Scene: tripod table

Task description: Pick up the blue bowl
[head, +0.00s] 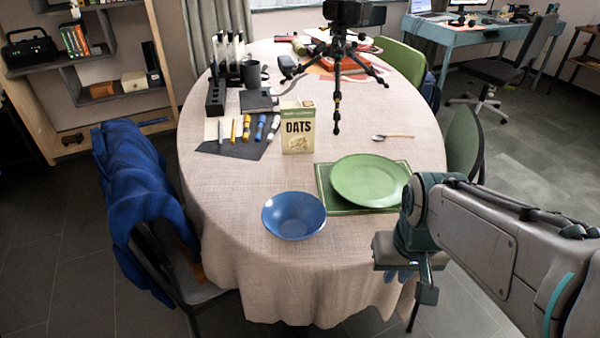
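The blue bowl (293,216) stands upright and looks empty on the near part of the cloth-covered table (235,240). My arm comes in from the right. My gripper (408,277) points down near the table's near right edge, to the right of the bowl and apart from it. The arm's end hides part of the gripper, and the frame does not show clearly whether its fingers are open or shut.
A green plate (369,181) on a green placemat (340,209) lies right of the bowl. An oats box (298,128) stands behind it. A chair with a blue jacket (135,190) stands left. Cloth left of the bowl is clear.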

